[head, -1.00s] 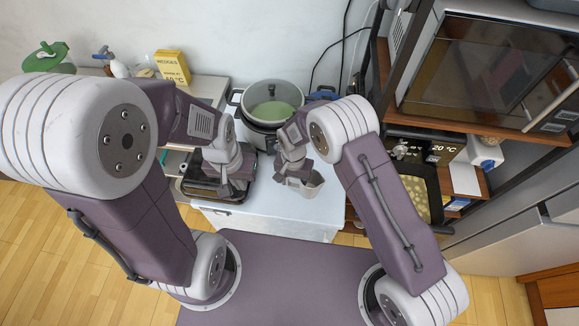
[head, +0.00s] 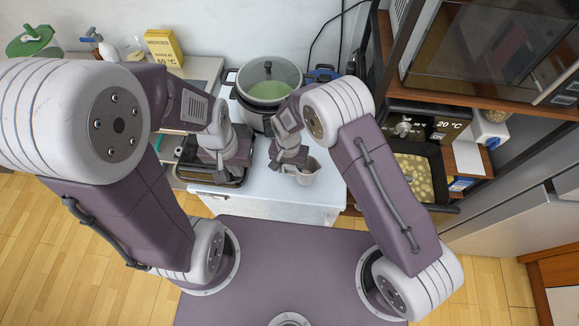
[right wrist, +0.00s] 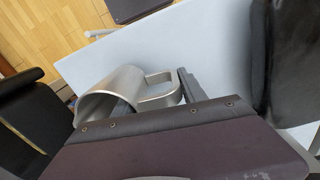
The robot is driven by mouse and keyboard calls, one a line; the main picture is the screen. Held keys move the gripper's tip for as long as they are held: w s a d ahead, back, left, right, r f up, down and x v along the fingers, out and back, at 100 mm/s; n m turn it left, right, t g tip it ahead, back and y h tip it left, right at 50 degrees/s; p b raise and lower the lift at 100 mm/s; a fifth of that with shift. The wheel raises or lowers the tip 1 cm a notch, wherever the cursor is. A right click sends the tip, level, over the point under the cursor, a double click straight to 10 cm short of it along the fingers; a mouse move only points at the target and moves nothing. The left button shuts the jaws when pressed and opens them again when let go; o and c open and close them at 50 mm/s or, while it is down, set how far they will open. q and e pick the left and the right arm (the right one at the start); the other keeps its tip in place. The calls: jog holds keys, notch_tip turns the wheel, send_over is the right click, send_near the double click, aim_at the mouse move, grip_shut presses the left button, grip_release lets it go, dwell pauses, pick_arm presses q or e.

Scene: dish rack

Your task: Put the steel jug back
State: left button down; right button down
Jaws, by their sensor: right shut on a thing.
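The steel jug (head: 310,172) is a small grey vessel with a loop handle, above the white worktop in the head view. In the right wrist view the jug (right wrist: 104,100) shows its open mouth to the left and its handle on the right, beside a dark finger. My right gripper (head: 288,168) is shut on the jug, apparently at the handle; the finger contact is partly hidden. Whether the jug touches the worktop is unclear. My left gripper (head: 222,174) hangs by a dark tray (head: 238,182) at the left; its finger opening cannot be made out.
A cooker with a glass lid (head: 268,88) stands behind the grippers. A yellow box (head: 163,48) and green item (head: 32,42) sit at the back left. The front worktop (head: 265,200) is mostly clear.

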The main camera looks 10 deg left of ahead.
jog(key=shift+f, duration=0.45)
jog(key=shift+a, duration=0.25)
jog(key=shift+d+f+b, duration=0.15)
jog(key=shift+f+b, duration=0.2)
pick_arm(q)
jog(key=shift+a+f, duration=0.15)
jog(key=shift+f, duration=0.75)
pick_arm(e)
jog(key=shift+f, duration=0.35)
pick_arm(q)
jog(key=shift+f+b, duration=0.2)
jog(key=shift+b, duration=0.25)
pick_arm(e)
jog(key=shift+f, duration=0.25)
jog(key=c, duration=0.6)
grip_release()
